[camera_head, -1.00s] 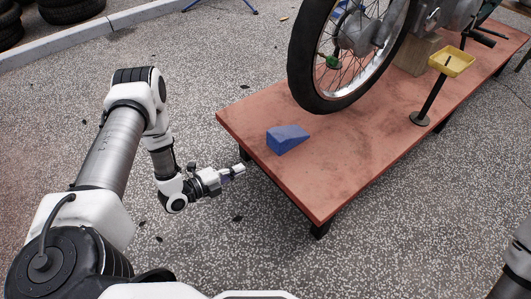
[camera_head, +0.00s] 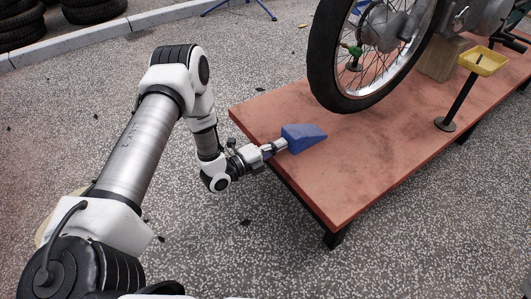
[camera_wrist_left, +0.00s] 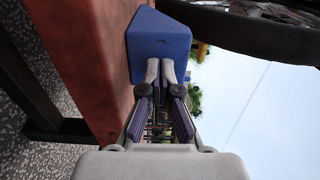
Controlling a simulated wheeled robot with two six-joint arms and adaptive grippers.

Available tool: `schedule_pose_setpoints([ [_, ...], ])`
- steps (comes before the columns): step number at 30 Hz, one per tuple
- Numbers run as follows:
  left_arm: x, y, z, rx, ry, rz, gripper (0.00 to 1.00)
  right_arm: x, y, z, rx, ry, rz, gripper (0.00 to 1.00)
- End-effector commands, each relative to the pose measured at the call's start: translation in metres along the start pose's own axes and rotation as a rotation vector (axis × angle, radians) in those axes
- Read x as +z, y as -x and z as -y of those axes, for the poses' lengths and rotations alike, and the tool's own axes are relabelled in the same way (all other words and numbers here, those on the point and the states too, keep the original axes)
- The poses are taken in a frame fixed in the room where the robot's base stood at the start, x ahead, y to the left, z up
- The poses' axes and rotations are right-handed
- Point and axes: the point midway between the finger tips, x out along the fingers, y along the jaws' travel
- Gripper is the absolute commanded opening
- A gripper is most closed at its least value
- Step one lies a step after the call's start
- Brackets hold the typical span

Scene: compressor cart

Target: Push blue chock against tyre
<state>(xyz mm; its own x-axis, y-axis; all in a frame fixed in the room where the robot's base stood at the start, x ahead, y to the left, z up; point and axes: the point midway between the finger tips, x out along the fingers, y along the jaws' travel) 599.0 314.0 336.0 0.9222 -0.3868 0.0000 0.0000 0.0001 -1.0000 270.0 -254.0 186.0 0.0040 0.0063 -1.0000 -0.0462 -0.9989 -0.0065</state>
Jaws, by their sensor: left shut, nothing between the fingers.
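The blue chock (camera_head: 303,137) is a wedge lying on the reddish platform (camera_head: 360,180), near its left edge. The black tyre (camera_head: 330,85) of the wheel stands behind it and a little to the right, with a gap of bare platform between them. My left gripper (camera_head: 281,145) is shut and empty, with its tips at the chock's near left end. In the left wrist view the closed fingertips (camera_wrist_left: 160,65) meet the face of the blue chock (camera_wrist_left: 160,42), and the dark tyre (camera_wrist_left: 250,35) is beyond it. My right gripper is not in view.
A yellow tray (camera_head: 484,61) on a black post stands on the platform at the right. A wooden block (camera_head: 442,60) is under the machine. The platform's front right part is clear. Stacked tyres (camera_head: 94,9) lie far off at the top left.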

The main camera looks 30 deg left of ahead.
Motion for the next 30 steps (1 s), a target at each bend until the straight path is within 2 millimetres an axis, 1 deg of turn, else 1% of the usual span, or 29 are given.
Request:
schedule_pose_setpoints([
  [3, 0.0, -0.004, 0.0, 0.0, 0.0, 0.001, 0.0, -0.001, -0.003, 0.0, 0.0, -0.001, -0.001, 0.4],
  [12, 0.0, -0.006, 0.001, 0.001, 0.0, 0.0, 0.0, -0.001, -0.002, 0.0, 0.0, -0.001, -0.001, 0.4],
  [14, 0.0, -0.012, 0.0, 0.001, -0.002, -0.002, 0.0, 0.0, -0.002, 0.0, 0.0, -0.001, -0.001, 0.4],
  [18, -0.001, -0.033, 0.0, 0.0, -0.004, -0.003, 0.0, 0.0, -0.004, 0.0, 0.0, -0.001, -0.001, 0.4],
  [21, -0.001, -0.042, 0.0, 0.001, -0.001, -0.002, 0.0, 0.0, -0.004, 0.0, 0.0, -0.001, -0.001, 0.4],
  [30, 0.0, -0.042, 0.001, 0.001, 0.0, 0.0, 0.0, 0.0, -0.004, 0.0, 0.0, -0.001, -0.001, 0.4],
])
